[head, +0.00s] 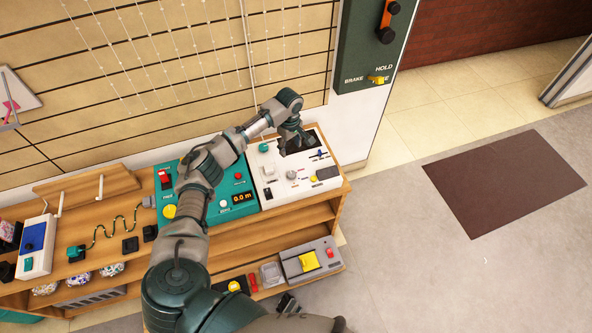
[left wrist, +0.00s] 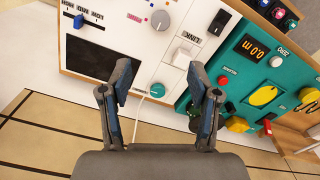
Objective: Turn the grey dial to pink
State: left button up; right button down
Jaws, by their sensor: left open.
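The grey dial (head: 291,174) is a round knob on the white panel (head: 275,191). In the left wrist view the grey dial (left wrist: 160,20) is at the top, with small coloured marks beside it; its pointer setting is too small to read. My left gripper (head: 298,143) is over the back part of the white panel, apart from the dial. In the left wrist view the left gripper (left wrist: 160,84) is open and empty, with a green knob (left wrist: 157,90) showing between its fingers. A dark part at the bottom of the head view may be my right gripper (head: 288,303); its jaws are unclear.
A white LINK switch (left wrist: 182,53) and a blue slider (left wrist: 79,20) flank the dial. A teal panel (head: 235,212) with a numeric display stands to the left. The wooden bench (head: 338,188) has a lower shelf with more devices. A slatted wall rises behind.

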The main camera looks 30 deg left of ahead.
aim_at(291, 173)
pick_arm(q)
notch_tip(291, 173, down, 16)
jog(key=b, duration=0.3)
jog(key=shift+r, duration=0.2)
jog(key=shift+f, duration=0.25)
pick_arm(e)
jog(key=w+r, duration=0.4)
jog(key=r, duration=0.4)
jog(key=shift+w+a, duration=0.25)
jog(key=shift+a, duration=0.1)
pick_arm(q)
jog(key=shift+r, duration=0.1)
jog(key=c, duration=1.2)
pick_arm(e)
jog(key=shift+r, duration=0.1)
